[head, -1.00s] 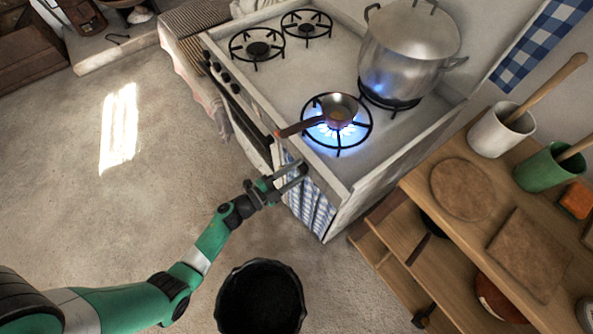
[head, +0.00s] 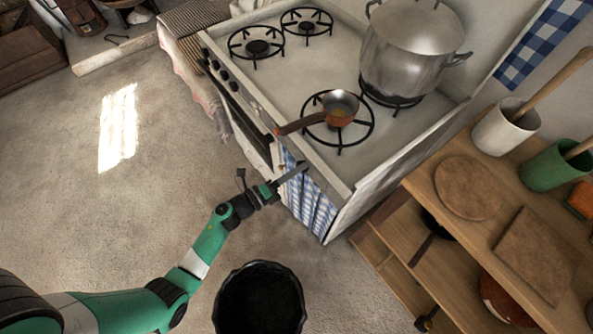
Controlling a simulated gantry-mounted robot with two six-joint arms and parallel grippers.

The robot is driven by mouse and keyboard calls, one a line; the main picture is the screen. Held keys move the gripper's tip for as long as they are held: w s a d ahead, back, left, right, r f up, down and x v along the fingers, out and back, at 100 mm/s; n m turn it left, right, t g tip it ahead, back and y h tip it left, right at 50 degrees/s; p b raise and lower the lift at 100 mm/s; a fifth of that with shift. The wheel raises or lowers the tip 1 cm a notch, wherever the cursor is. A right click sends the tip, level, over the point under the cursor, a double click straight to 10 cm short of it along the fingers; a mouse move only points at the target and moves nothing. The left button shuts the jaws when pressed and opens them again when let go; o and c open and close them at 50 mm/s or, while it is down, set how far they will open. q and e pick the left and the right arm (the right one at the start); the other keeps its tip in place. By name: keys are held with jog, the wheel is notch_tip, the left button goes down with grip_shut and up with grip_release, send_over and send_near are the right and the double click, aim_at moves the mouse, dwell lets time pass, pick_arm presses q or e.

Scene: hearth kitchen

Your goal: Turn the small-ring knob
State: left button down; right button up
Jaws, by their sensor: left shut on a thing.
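My left gripper (head: 298,172) is at the stove's front face, near its right end. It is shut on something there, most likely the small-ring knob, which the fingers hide. The gripper is rolled so that one finger shows edge-on. A small pan (head: 341,104) with a reddish handle sits on the front right ring (head: 356,139), and no flame shows under it. The stove (head: 290,75) has other dark knobs (head: 222,76) farther left along its front. My right gripper is not in view.
A large steel pot (head: 412,50) stands on the back right ring. A checked blue cloth (head: 308,205) hangs just below the gripper. A black bucket (head: 259,300) stands on the floor in front. A wooden shelf unit (head: 480,235) stands at the right. Floor to the left is clear.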

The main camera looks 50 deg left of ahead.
pick_arm(q)
jog(key=m+b, duration=0.1)
jog(key=m, duration=0.3)
jog(key=shift+m, duration=0.4)
dwell(0.4)
jog(key=shift+c, duration=1.8)
grip_release()
jog(key=s+a+p, duration=0.1)
jog(key=s+p, duration=0.1)
jog(key=s, duration=0.9)
jog(key=shift+s, duration=0.3)
jog(key=shift+a, duration=0.1)
